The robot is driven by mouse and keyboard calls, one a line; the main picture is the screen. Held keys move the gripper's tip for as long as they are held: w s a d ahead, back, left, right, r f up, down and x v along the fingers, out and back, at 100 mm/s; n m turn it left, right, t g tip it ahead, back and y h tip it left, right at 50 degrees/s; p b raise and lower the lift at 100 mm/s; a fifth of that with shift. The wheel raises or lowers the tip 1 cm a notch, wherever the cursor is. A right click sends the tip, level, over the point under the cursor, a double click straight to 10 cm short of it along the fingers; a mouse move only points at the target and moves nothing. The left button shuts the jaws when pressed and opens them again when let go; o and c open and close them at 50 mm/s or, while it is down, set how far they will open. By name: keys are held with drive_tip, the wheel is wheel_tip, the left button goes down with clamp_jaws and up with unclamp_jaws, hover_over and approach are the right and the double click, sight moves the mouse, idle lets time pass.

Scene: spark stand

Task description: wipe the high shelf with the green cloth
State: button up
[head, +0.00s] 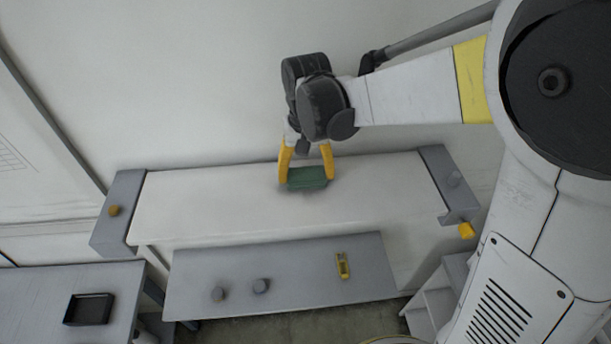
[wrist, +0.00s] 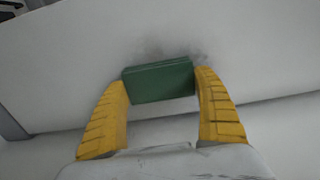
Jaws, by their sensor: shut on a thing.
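The green cloth (head: 306,178) is a dark green block-like pad between the yellow fingers of my gripper (head: 307,172). My gripper is shut on it, with one finger on each side. The high shelf (head: 210,202) is a long pale board against the wall, and the cloth is over its middle, at or very near its surface. In the wrist view the cloth (wrist: 158,82) sits between both fingertips (wrist: 160,84). A dark grey smudge (wrist: 160,54) shows on the shelf surface just beyond the cloth. Whether the cloth presses on the shelf is hard to tell.
Grey brackets (head: 122,205) and (head: 447,180) cap the shelf ends. A lower grey shelf (head: 205,270) holds two grey knobs (head: 218,294) and a yellow tool (head: 343,265). A black tray (head: 89,309) sits on a table at lower left. White steps (head: 437,300) stand at lower right.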

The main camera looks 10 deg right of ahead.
sight(306, 169)
drive_tip(key=shift+w+d+f, duration=0.1)
drive_tip(key=shift+w+f, duration=0.05)
drive_tip(key=shift+w, duration=0.6)
drive_tip(key=r, duration=0.1)
drive_tip(key=r+p, duration=0.1)
drive_tip(key=r, duration=0.1)
drive_tip(key=r+p, duration=0.1)
drive_tip(key=shift+s+r, duration=0.25)
drive_tip(key=shift+r, duration=0.1)
drive_tip(key=shift+w+r+p, duration=0.2)
drive_tip(key=shift+r+p, duration=0.2)
drive_tip(key=shift+r, duration=0.1)
drive_tip(key=shift+w+r+p, duration=0.15)
drive_tip(key=shift+r+p, duration=0.2)
drive_tip(key=shift+r, duration=0.15)
drive_tip(key=shift+s+r+p, duration=0.25)
drive_tip(key=shift+r+p, duration=0.25)
drive_tip(key=shift+r, duration=0.45)
drive_tip(key=shift+w, duration=0.1)
